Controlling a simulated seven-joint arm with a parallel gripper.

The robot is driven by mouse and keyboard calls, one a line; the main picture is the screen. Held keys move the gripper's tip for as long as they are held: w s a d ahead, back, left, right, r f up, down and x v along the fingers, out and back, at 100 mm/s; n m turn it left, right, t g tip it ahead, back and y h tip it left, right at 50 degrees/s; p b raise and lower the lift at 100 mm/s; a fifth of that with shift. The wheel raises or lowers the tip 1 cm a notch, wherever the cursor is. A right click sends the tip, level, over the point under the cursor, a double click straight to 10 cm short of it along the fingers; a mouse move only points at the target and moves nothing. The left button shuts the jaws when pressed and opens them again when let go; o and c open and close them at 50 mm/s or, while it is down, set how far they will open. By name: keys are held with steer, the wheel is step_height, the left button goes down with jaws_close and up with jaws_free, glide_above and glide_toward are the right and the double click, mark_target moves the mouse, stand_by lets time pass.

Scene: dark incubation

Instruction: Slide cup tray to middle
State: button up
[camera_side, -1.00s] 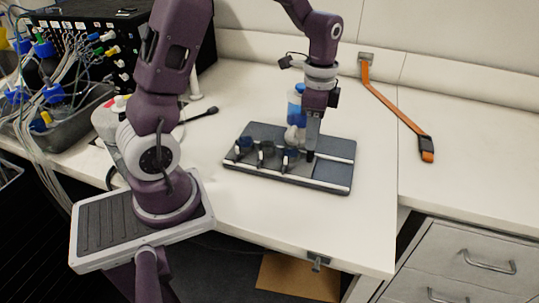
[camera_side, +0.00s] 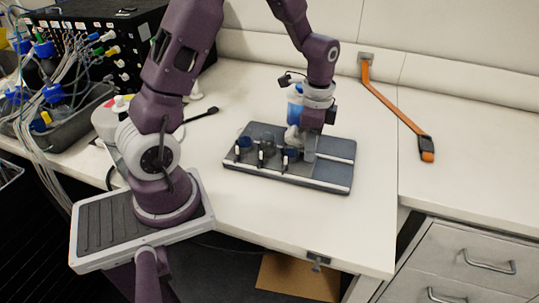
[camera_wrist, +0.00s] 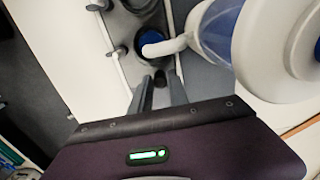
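The cup tray (camera_side: 328,175) is a flat, dark grey rectangle with pale strips, lying on the white bench. Several small dark cups (camera_side: 243,144) stand along its left and front part. My gripper (camera_side: 309,156) points down over the right half of the tray, low and close to its surface. In the wrist view its two fingers (camera_wrist: 160,90) are apart, with a small dark knob (camera_wrist: 160,77) at or just beyond the gap. I cannot tell whether they touch the tray.
An orange strap (camera_side: 393,105) with a dark end lies at the back right. A black box with cables (camera_side: 95,45) and a grey bin (camera_side: 70,125) stand at the left. The bench (camera_side: 300,225) is clear in front of the tray, towards its front edge.

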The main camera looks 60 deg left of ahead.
steer(key=shift+c, duration=1.3)
steer(key=shift+w+d, duration=1.05)
steer(key=shift+w, duration=0.15)
steer(key=shift+w+d, duration=1.05)
steer(key=o, duration=0.7)
